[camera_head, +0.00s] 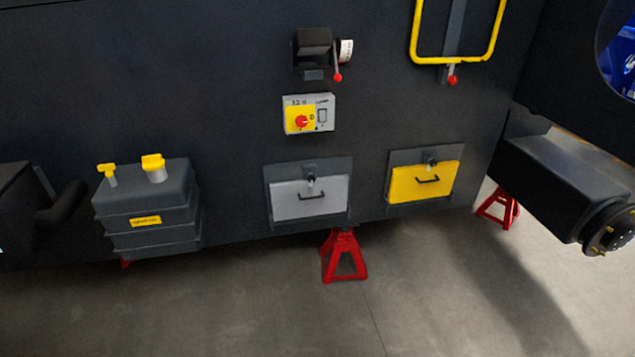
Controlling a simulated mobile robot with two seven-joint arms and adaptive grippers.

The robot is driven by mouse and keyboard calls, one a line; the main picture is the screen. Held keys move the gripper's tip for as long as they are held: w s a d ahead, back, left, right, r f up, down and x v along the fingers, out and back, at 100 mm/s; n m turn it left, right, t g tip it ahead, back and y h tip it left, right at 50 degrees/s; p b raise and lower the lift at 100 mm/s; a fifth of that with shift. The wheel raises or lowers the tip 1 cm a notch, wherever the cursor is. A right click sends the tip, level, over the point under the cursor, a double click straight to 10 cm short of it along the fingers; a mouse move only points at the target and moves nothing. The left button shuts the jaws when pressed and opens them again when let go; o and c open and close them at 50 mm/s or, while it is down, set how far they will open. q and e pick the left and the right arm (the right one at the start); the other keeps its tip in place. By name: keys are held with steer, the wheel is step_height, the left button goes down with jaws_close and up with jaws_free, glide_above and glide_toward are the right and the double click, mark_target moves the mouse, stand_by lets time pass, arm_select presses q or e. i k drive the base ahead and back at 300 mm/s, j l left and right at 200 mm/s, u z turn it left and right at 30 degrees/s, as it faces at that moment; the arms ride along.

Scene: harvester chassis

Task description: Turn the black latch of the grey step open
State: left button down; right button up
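The grey step (311,200) is a light grey panel with a black handle, set in a dark frame low on the chassis wall, near the middle of the view. Its small latch (311,181) sits at the panel's top edge, above the handle, and overlaps the panel. The latch is too small to tell its exact angle. A similar yellow step (424,183) with its own latch (431,163) is to the right. Neither of my grippers is in view.
A switch box (309,114) with a red knob is above the grey step. A dark tank (148,207) with yellow caps juts out at left. Red jack stands (343,258) support the chassis. A dark axle (570,190) sticks out at right. The floor in front is clear.

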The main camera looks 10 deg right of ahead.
mark_target(311, 177)
steer(key=i+l+z, duration=0.35)
steer(key=i+l, duration=1.1)
steer(key=i, duration=0.15)
